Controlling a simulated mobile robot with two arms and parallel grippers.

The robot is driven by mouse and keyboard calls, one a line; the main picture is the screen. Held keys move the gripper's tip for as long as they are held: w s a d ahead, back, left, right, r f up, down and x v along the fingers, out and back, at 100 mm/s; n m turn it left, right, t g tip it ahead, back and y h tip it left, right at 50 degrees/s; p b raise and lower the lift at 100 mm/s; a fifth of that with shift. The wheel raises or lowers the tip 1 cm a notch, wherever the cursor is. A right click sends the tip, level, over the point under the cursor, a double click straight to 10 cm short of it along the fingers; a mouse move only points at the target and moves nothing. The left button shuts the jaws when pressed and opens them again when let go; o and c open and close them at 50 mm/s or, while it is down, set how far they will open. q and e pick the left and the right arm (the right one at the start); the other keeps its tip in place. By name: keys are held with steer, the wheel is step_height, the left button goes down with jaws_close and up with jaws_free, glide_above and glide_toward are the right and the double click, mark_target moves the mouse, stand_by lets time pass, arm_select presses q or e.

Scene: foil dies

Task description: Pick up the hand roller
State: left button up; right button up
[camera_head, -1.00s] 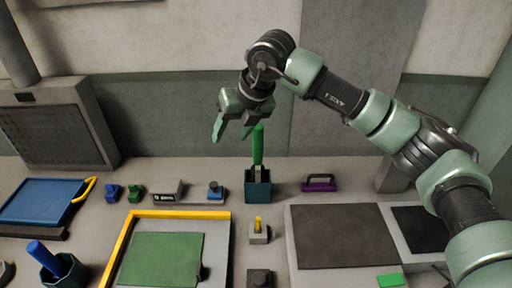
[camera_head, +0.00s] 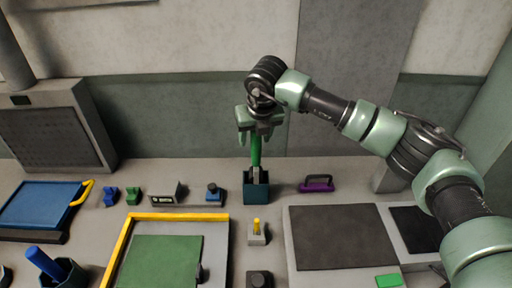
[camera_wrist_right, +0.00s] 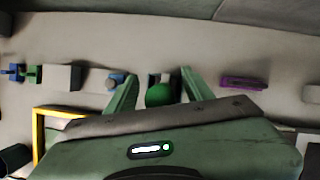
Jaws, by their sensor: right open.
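The hand roller shows as a green handle (camera_head: 256,154) standing upright in a dark teal holder (camera_head: 257,190) at the back middle of the table; its lower part is hidden in the holder. My right gripper (camera_head: 257,136) is open above the holder, pointing down, with its fingers on either side of the upper handle. In the right wrist view the handle's round green end (camera_wrist_right: 160,95) lies between the two spread fingers, with a gap visible on each side. My left gripper is not in view.
A purple handled block (camera_head: 317,184) stands right of the holder, a blue-based knob (camera_head: 213,193) left of it. A small block with a yellow peg (camera_head: 257,233) is in front. A yellow-edged tray (camera_head: 122,240) and a dark plate (camera_head: 342,237) lie on either side nearer me.

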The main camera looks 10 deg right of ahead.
jaws_close()
stand_by(0.3)
